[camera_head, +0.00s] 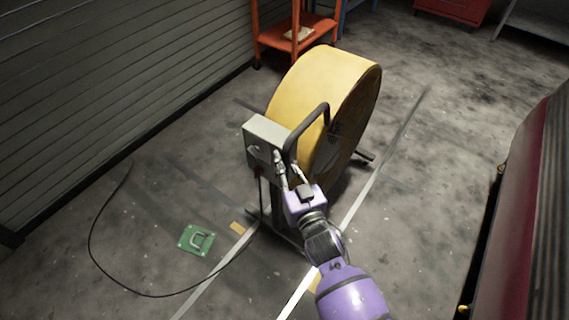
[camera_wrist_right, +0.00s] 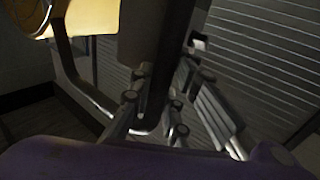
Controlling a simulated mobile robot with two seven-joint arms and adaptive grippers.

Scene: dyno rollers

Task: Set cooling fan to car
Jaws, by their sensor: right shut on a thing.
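The cooling fan (camera_head: 325,75) is a large yellow drum standing upright on a dark wheeled stand, with a grey control box (camera_head: 262,133) and a black bent handle (camera_head: 318,122). My right gripper (camera_head: 283,172) is at the handle's lower end, beside the box, and is shut on the handle. In the right wrist view the fingers (camera_wrist_right: 155,108) are on either side of a dark bar (camera_wrist_right: 159,70), with part of the yellow drum (camera_wrist_right: 85,15) at upper left. The car (camera_head: 505,220), dark red, shows partly at the right edge. My left gripper is out of view.
A black cable (camera_head: 90,245) loops across the floor at left, around a green plate (camera_head: 196,240). A slatted wall (camera_head: 110,80) runs along the left. An orange shelf (camera_head: 290,35) stands behind the fan. The floor between fan and car is clear.

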